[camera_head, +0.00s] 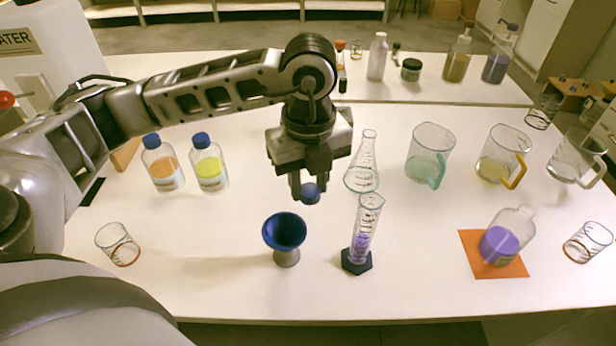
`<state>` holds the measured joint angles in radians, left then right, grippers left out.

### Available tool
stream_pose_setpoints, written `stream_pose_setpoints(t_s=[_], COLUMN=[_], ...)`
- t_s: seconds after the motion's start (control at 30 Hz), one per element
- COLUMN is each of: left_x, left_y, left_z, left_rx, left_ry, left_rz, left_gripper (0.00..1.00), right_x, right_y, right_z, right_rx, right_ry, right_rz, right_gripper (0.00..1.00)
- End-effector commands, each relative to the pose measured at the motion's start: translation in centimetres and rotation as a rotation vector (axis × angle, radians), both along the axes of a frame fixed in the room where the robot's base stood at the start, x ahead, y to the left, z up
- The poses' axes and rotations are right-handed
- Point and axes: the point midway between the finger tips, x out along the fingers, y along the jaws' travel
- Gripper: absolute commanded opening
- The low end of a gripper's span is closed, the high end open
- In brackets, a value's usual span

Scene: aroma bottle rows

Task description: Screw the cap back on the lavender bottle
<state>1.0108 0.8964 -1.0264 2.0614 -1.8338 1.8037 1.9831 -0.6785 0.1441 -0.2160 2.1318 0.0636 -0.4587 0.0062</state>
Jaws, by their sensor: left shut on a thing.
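The lavender bottle (501,240) is a clear bottle with purple liquid. It stands without a cap on an orange mat (474,262) at the right front of the table. My left gripper (308,188) points down over the middle of the table, shut on a blue cap (310,194). The cap is held above the table, well to the left of the bottle, between a blue funnel and a conical flask in the picture. My right gripper is not in view.
A blue funnel (285,236), a graduated cylinder (363,236) with purple liquid and a conical flask (364,168) stand near the gripper. Beakers (429,150) stand right of them. Two blue-capped bottles (209,165) stand at left. The table's front middle is clear.

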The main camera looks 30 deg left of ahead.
Motion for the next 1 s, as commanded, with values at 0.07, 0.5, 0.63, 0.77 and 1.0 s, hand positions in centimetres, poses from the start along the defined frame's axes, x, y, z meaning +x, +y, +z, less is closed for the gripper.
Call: stream_pose_setpoints(t_s=[0.07, 0.5, 0.63, 0.77, 1.0], left_x=[0.0, 0.3, 0.4, 0.5, 0.6], left_y=[0.0, -0.6, -0.9, -1.3, -1.7], left_z=[0.0, 0.0, 0.0, 0.0, -0.1], left_rx=[-0.001, -0.001, -0.003, -0.002, 0.0], left_ry=[-0.001, -0.003, -0.005, -0.006, -0.006], left_rz=[0.0, -0.591, -1.017, -1.442, -2.224], left_gripper=[0.09, 0.09, 0.09, 0.09, 0.09], right_x=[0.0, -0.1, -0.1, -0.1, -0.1], right_y=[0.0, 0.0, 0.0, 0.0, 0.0], right_z=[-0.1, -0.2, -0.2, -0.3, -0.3], right_rx=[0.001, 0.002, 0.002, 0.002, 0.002], right_ry=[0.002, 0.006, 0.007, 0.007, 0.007], right_rz=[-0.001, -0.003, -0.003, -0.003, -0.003], right_gripper=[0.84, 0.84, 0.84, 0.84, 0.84])
